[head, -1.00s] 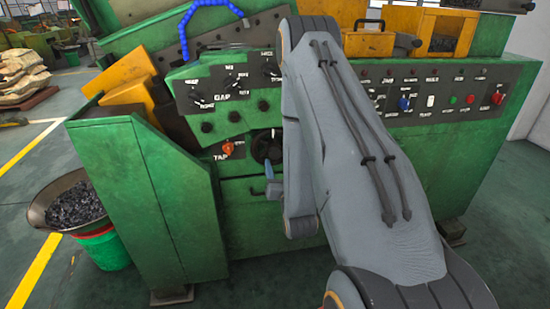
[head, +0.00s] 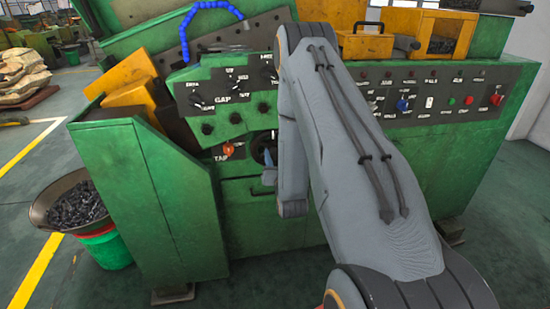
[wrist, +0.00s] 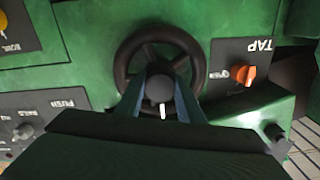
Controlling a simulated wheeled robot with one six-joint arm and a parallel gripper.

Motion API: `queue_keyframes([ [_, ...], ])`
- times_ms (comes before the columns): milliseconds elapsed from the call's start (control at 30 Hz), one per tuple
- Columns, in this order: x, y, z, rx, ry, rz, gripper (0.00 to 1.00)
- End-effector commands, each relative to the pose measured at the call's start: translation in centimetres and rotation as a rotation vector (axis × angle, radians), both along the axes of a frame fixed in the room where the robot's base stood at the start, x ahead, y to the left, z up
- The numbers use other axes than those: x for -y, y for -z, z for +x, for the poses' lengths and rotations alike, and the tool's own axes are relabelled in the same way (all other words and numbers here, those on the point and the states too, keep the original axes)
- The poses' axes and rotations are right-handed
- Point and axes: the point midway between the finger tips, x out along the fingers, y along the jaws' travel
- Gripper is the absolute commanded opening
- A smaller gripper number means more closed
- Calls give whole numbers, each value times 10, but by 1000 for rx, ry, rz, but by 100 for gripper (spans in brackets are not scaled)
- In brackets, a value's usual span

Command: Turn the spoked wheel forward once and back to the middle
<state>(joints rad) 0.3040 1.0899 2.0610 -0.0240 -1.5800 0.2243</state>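In the head view the wheel (head: 262,146) is partly hidden by my arm. My gripper (wrist: 160,72) is in front of the wheel, its two blue-grey fingers apart and pointing at the wheel's middle. A round dark knob with a white mark (wrist: 160,88) shows between the fingers; I see no clear grip on it. In the head view my gripper (head: 269,176) is just below the wheel, mostly behind my arm.
An orange TAP switch (wrist: 243,73) is beside the wheel; it also shows in the head view (head: 228,149). A green ledge (wrist: 235,110) juts out near the gripper. Dial panels (head: 225,95) are above. A bin of dark scrap (head: 75,205) stands at left.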

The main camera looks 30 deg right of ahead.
Motion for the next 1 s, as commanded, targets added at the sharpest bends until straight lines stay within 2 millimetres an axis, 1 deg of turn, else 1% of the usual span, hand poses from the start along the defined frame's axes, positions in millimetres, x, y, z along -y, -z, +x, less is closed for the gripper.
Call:
queue_keyframes([
  [33, 0, 0, 0, 0, 0, 0, 25],
  [167, 0, 0, 0, 0, 0, 0, 3],
  [200, 0, 0, 0, 0, 0, 0, 0],
  [400, 0, 0, 0, 2, 1, 9, 0],
  [567, 0, 0, 0, 14, 1, 51, 0],
  [767, 0, 0, 0, 49, 1, 169, 0],
  [1000, -1, 0, 0, 109, 1, 377, 0],
])
